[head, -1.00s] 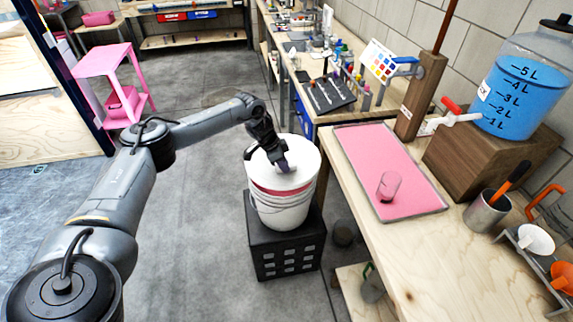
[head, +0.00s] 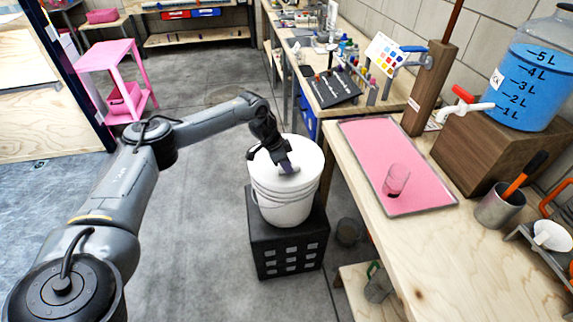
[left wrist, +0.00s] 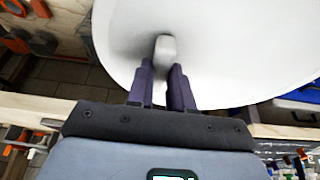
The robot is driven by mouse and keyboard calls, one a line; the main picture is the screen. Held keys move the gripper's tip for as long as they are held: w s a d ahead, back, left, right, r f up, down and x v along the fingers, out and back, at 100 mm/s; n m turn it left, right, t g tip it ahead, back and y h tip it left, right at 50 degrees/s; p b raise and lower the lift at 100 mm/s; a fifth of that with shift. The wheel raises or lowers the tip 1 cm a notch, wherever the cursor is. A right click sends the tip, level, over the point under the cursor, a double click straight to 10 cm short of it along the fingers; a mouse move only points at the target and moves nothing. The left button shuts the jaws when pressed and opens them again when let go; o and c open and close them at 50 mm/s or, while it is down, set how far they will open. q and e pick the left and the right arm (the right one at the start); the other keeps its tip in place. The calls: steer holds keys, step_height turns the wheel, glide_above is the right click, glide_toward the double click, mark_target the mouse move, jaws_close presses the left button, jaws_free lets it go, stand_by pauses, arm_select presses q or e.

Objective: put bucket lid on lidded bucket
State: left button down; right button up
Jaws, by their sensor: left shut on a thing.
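The white bucket (head: 285,205) stands on a black crate beside the workbench. The white round bucket lid (head: 305,157) lies over the bucket's top, with no gap visible between lid and rim in the head view. My left gripper (head: 287,168) is above the lid, pointing down at it. In the left wrist view, the lid (left wrist: 240,60) fills the upper part, and its small pale knob (left wrist: 165,48) is between the fingertips of my left gripper (left wrist: 166,72), which is shut on it. Whether the lid is fully pressed down is hard to tell. My right gripper is not in view.
The black crate (head: 290,255) holds the bucket up. The workbench (head: 440,255) to the right carries a pink tray (head: 380,150) with a clear cup (head: 396,180) and a blue-filled water jug (head: 525,85). The grey floor (head: 200,240) left of the crate is clear.

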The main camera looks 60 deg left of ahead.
arm_select(q)
steer(key=shift+s+a+f+p, duration=0.1)
steer(key=shift+f+p, duration=0.15)
steer(key=shift+p, duration=0.1)
stand_by(0.7)
steer(key=shift+p, duration=0.5)
stand_by(0.5)
steer(key=shift+f, duration=0.6)
stand_by(0.8)
steer(key=shift+f+p, duration=0.3)
steer(key=shift+p, duration=0.1)
stand_by(0.5)
steer(key=shift+f+p, duration=0.1)
steer(key=shift+p, duration=0.25)
stand_by(0.6)
steer(key=shift+c, duration=2.3)
jaws_free()
